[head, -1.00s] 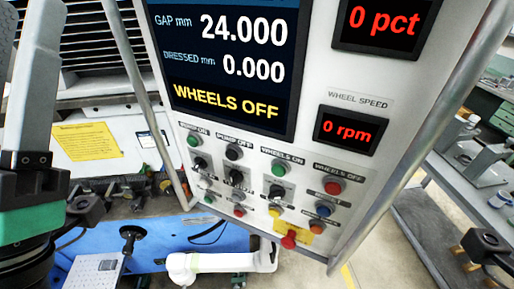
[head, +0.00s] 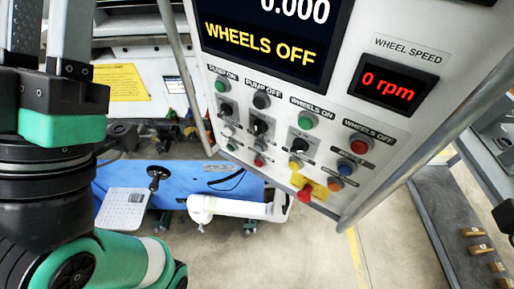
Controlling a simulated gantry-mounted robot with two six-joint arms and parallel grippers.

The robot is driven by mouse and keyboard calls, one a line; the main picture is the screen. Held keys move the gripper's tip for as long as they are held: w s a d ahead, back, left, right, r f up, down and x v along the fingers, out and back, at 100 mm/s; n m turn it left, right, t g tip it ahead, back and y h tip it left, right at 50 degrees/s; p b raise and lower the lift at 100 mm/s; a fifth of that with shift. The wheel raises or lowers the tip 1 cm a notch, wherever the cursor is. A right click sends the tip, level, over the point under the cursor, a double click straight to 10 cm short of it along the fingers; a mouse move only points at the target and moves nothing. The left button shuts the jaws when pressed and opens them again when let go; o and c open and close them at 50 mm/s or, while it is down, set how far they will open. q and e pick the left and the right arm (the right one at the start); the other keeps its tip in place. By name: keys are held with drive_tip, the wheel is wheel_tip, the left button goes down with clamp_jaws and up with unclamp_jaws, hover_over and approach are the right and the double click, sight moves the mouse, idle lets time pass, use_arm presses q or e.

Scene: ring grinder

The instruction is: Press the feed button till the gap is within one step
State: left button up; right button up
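The white control panel (head: 285,115) is tilted in the upper middle, with several buttons and knobs. Readable labels are PUMP ON, PUMP OFF, WHEELS ON and WHEELS OFF. Lower down are a yellow button (head: 295,163), a blue button (head: 345,167) and an orange button (head: 335,184); their labels are too small to read, so I cannot tell which is the feed button. The display (head: 275,40) shows 0.000 and WHEELS OFF; the gap line is out of view. My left gripper (head: 47,28) is at far left, fingers apart, tips cut off, clear of the panel. My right gripper is not seen.
A red mushroom button (head: 305,193) on a yellow plate juts from the panel's lower edge. A wheel speed readout (head: 388,85) shows 0 rpm. Metal rails flank the panel. A blue surface (head: 190,180) with a white jointed arm (head: 235,208) lies below. A grey cart (head: 450,215) stands right.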

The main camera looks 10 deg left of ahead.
use_arm(q)
clamp_jaws()
idle(1.6)
